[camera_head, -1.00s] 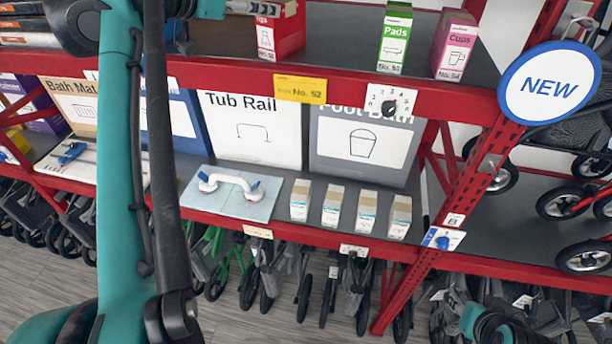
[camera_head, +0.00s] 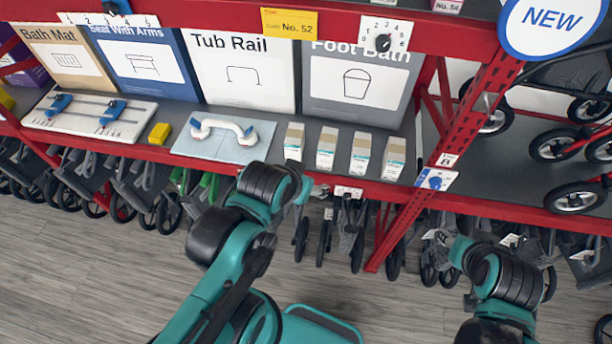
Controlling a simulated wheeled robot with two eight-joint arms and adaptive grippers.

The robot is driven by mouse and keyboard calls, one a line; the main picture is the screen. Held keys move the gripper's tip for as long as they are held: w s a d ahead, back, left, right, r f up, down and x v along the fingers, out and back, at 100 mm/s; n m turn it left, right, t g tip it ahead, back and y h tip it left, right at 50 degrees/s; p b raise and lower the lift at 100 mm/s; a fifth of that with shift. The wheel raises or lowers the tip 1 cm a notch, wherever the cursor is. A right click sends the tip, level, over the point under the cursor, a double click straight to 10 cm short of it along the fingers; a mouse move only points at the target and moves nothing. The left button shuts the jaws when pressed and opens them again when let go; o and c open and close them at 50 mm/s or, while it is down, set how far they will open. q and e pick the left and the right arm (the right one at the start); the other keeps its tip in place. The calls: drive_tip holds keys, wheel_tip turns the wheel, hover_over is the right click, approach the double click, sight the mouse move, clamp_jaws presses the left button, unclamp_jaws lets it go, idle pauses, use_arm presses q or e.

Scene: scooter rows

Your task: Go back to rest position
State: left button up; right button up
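My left arm (camera_head: 240,235) comes up from the bottom, folded low in front of the shelf, with its upper joint just below the shelf edge. My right arm (camera_head: 505,285) is in the lower right, also low and in front of the shelf. Neither gripper's fingers can be made out in this view. The shelf holds a white grab rail with blue tabs on a pale board (camera_head: 225,135), and several small cartons (camera_head: 327,148).
A red shelf edge (camera_head: 240,163) runs across the view with a red upright (camera_head: 460,130) at right. Scooters (camera_head: 150,190) stand below. A slider board (camera_head: 90,118), a yellow block (camera_head: 159,133) and a dial (camera_head: 383,40) are near. Bare floor (camera_head: 60,270) is at lower left.

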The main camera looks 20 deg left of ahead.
wheel_tip(320, 180, down, 35)
drive_tip(key=b, duration=3.5)
drive_tip(key=shift+f, duration=0.2)
drive_tip(key=shift+a, duration=0.1)
